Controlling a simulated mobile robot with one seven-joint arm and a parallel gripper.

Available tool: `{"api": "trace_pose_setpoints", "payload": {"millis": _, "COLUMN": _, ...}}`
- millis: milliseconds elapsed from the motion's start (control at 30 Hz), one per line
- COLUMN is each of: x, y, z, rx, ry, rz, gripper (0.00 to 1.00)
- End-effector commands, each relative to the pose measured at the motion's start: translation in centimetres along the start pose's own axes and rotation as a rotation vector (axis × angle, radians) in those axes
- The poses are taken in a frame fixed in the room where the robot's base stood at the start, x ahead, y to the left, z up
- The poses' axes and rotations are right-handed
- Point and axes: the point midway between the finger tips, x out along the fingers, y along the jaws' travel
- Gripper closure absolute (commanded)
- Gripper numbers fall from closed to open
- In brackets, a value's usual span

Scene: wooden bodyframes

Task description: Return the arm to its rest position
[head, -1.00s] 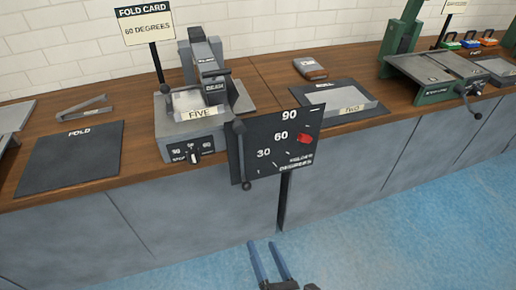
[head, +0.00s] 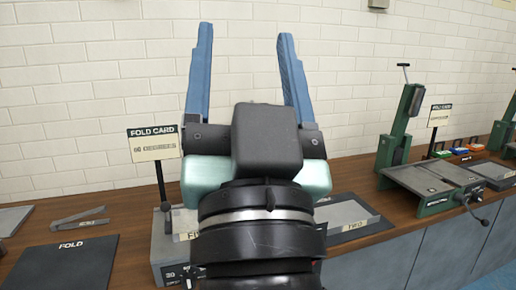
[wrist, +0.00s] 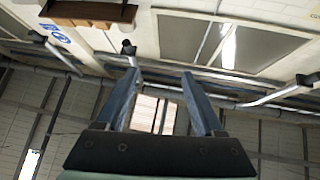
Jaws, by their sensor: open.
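My gripper (head: 245,75) stands upright in the middle of the head view, its two blue fingers pointing up in front of the white brick wall. The fingers are well apart with nothing between them. In the wrist view my gripper (wrist: 160,85) is also open and empty, and that camera looks up toward the ceiling and upper walls. My arm hides much of the bending machine (head: 165,255) on the bench behind it.
The wooden bench (head: 125,220) runs along the wall. On it are a dark FOLD mat (head: 65,265), a FOLD CARD sign (head: 153,145), a tray marked TWO (head: 345,215) and a green machine (head: 430,185). The air around my fingers is clear.

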Motion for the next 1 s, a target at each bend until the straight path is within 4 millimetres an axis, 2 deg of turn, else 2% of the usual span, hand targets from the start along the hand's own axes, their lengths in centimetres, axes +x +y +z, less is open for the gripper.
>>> {"api": "trace_pose_setpoints", "payload": {"millis": 33, "x": -0.5, "y": -0.4, "z": -3.9, "rx": -0.128, "ry": 0.090, "rz": 0.023, "gripper": 0.30}}
{"api": "trace_pose_setpoints", "payload": {"millis": 67, "x": -0.9, "y": -0.5, "z": -6.0, "rx": -0.210, "ry": 0.138, "rz": 0.046, "gripper": 0.30}}
{"api": "trace_pose_setpoints", "payload": {"millis": 100, "x": 0.8, "y": -0.6, "z": -7.6, "rx": -0.218, "ry": 0.129, "rz": 0.050, "gripper": 0.30}}
{"api": "trace_pose_setpoints", "payload": {"millis": 200, "x": 3.1, "y": -0.9, "z": -9.8, "rx": -0.210, "ry": 0.119, "rz": 0.049, "gripper": 0.30}}
{"api": "trace_pose_setpoints", "payload": {"millis": 400, "x": 6.2, "y": -1.5, "z": -13.3, "rx": -0.207, "ry": 0.116, "rz": 0.048, "gripper": 0.30}}
{"api": "trace_pose_setpoints", "payload": {"millis": 600, "x": 7.3, "y": -1.7, "z": -14.5, "rx": -0.205, "ry": 0.114, "rz": 0.047, "gripper": 0.30}}
{"api": "trace_pose_setpoints", "payload": {"millis": 1000, "x": 7.2, "y": -1.6, "z": -14.3, "rx": -0.204, "ry": 0.114, "rz": 0.047, "gripper": 0.30}}
